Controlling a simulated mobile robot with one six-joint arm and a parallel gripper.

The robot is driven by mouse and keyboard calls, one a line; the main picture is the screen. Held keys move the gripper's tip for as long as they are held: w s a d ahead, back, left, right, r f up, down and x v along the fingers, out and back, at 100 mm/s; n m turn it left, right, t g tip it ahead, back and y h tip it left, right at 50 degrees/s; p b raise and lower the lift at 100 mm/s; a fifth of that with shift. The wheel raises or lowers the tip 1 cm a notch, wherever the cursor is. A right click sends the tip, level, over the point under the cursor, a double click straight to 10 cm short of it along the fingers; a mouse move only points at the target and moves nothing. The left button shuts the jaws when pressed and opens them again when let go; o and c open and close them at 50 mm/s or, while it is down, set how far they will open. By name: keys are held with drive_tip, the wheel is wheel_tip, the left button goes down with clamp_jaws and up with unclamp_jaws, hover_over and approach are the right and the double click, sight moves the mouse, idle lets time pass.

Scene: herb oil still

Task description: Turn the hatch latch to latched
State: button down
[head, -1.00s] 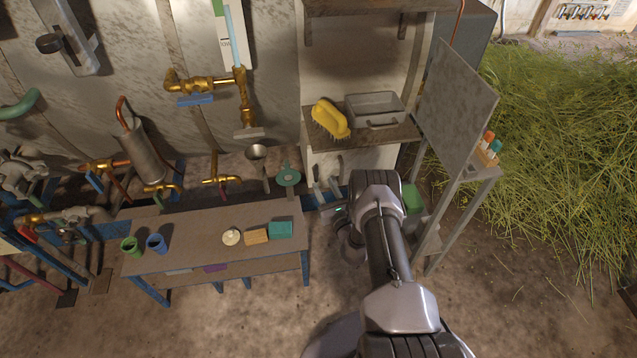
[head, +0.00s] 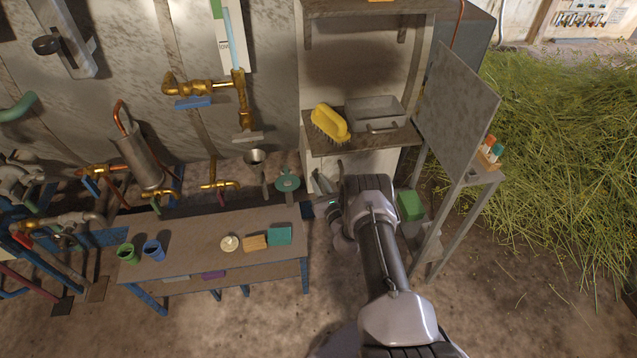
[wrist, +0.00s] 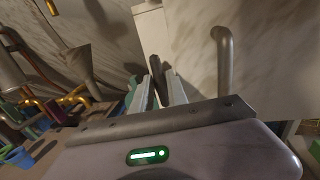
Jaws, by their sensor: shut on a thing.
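My gripper (wrist: 158,92) is closed around a dark, narrow bar (wrist: 157,72) in the wrist view, with one pale finger on each side. The bar is in front of the pale cabinet panel (wrist: 192,40) and appears to be the hatch latch handle. Its lower part is hidden between the fingers, and I cannot read any latch marking. A grey curved handle (wrist: 224,62) stands just to the right, apart from the fingers. In the head view, my gripper (head: 321,182) is low at the cabinet front (head: 358,163), partly hidden by my wrist.
A low bench (head: 190,260) with cups and small blocks stands left of my arm. A grey panel (head: 455,100) and side stand (head: 455,225) bound the right.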

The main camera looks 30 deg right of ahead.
drive_tip(key=shift+f, duration=0.1)
drive_tip(key=shift+f+m+b, duration=0.15)
drive_tip(key=shift+m+b, duration=0.75)
drive_tip(key=shift+b, duration=0.2)
drive_tip(key=m+b, duration=0.2)
drive_tip(key=shift+d+f+m+t, duration=0.1)
drive_tip(key=shift+f+m+t, duration=0.05)
drive_tip(key=shift+m+t, duration=0.15)
drive_tip(key=shift+f+m+t+h+b, duration=0.15)
drive_tip(key=shift+m+h+b, duration=0.45)
drive_tip(key=shift+m, duration=2.05)
drive_tip(key=shift+m+t+h+b, duration=0.1)
drive_tip(key=shift+m+h+b, duration=0.55)
drive_tip(key=shift+m, duration=2.05)
drive_tip(key=shift+f+m+t+h+b, duration=0.15)
drive_tip(key=shift+m+h+b, duration=0.45)
drive_tip(key=shift+m, duration=2.05)
drive_tip(key=shift+r+h, duration=0.1)
drive_tip(key=shift+h, duration=0.25)
